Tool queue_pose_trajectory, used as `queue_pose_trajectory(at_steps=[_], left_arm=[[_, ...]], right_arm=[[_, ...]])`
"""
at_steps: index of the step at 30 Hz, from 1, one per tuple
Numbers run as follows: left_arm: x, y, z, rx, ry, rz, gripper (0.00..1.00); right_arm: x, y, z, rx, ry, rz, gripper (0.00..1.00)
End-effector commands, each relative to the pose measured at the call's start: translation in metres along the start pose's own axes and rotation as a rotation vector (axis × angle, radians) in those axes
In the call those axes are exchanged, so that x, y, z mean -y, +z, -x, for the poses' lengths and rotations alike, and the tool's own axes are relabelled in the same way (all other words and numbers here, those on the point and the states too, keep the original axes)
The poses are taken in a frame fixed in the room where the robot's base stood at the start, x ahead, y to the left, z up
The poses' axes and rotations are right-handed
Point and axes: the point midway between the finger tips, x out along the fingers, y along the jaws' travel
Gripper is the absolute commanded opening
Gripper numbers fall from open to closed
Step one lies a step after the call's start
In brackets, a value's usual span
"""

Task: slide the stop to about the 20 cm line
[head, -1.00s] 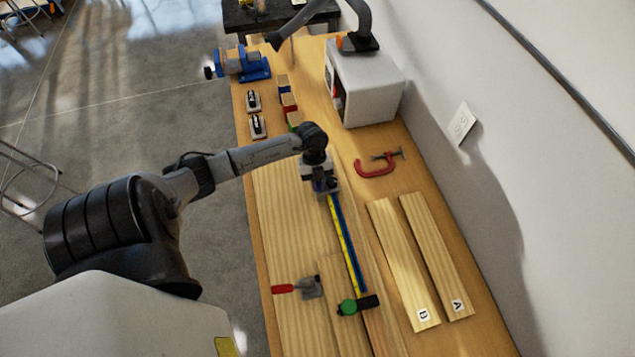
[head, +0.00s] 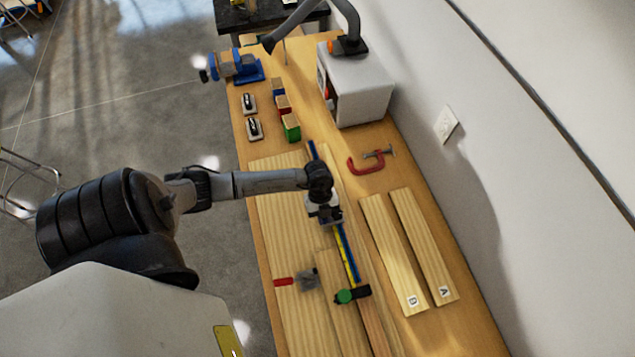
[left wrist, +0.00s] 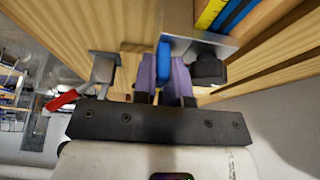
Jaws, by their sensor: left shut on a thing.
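My left gripper (head: 327,215) is over the long blue and yellow ruler (head: 346,252) on the bench. In the left wrist view its purple fingers (left wrist: 165,75) are shut on the blue grip of the stop (left wrist: 164,58). The stop's metal plate and black knob show beside the fingers, next to the ruler (left wrist: 222,14). In the head view the gripper mostly hides the stop. Ruler shows on both sides of the gripper; its marks are too small to read. My right gripper is not in view.
A green and black piece (head: 350,295) sits at the ruler's near end, with a red-handled clamp (head: 297,280) to its left. Boards B (head: 392,250) and A (head: 424,245) and a red C-clamp (head: 370,162) lie right of the ruler. Coloured blocks (head: 285,108) stand beyond it.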

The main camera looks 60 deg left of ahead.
Motion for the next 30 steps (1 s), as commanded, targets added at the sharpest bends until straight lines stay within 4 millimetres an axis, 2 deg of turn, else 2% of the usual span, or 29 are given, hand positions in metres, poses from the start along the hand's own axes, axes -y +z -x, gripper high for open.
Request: queue_pose_trajectory(at_steps=[1,3,13,14,17,25,30], left_arm=[[0.001,-0.012,0.001,-0.013,0.0,-0.001,0.0],[0.001,-0.017,-0.003,-0.012,0.0,-0.001,0.0],[0.001,-0.018,-0.005,-0.011,-0.002,-0.002,0.0],[0.001,-0.018,-0.005,-0.011,-0.002,-0.002,0.14],[0.001,-0.018,-0.005,-0.01,-0.002,-0.002,0.23],[0.001,-0.015,-0.004,-0.004,-0.002,-0.001,0.23],[0.001,-0.015,0.013,-0.003,-0.003,-0.002,0.23]], right_arm=[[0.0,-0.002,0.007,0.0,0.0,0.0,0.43],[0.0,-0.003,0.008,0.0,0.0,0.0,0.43],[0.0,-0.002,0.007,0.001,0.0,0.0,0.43],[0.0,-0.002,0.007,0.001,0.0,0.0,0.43],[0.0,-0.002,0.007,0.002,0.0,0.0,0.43],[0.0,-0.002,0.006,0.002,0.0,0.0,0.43],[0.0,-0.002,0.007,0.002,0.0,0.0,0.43]])
